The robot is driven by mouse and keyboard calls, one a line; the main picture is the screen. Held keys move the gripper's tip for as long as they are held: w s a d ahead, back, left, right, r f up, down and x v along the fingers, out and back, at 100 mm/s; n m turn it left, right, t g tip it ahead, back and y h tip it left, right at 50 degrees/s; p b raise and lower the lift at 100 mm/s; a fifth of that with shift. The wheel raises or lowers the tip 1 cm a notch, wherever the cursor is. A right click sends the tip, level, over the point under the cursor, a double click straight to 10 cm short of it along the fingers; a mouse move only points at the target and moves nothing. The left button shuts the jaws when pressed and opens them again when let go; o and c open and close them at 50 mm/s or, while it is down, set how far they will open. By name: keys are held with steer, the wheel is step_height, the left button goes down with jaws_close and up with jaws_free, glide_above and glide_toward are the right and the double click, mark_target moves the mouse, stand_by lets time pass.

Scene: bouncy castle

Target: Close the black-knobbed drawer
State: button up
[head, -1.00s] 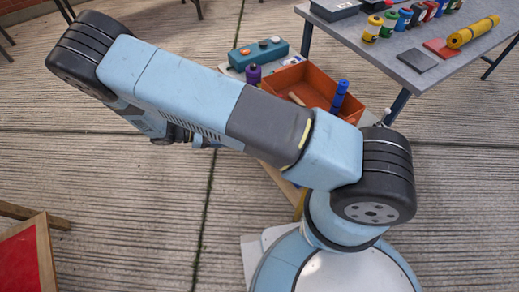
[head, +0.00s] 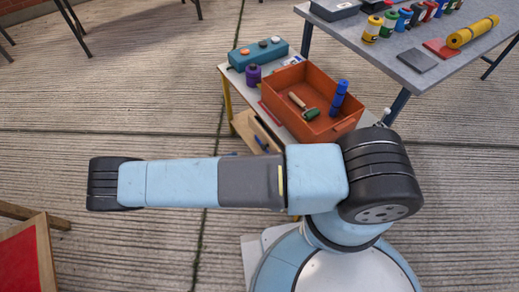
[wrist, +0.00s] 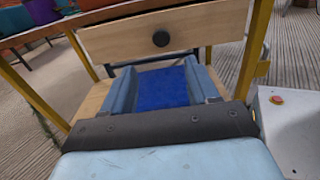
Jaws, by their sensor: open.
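In the wrist view, the drawer's pale wooden front (wrist: 200,32) is ahead, with a round black knob (wrist: 160,39) near its middle. My gripper (wrist: 160,80) is open. Its two light blue fingers point toward the front, and the knob appears above and between their tips, not gripped. A bright blue surface shows between the fingers; I cannot tell what it is. I also cannot tell how far the drawer is out. In the head view, my gripper is hidden. A wooden surface with a blue item, drawer or shelf, shows beside the small table's left edge (head: 250,130).
The small table has yellow legs and carries an orange tray (head: 337,128), a purple spool (head: 253,75) and a teal box (head: 250,55). A larger grey table (head: 455,85) stands at the upper right. A red-topped wooden piece (head: 22,262) is at lower left. The floor between is clear.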

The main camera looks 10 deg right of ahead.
mark_target(262, 147)
steer(key=x, duration=1.2)
steer(key=shift+a, duration=0.1)
jaws_close()
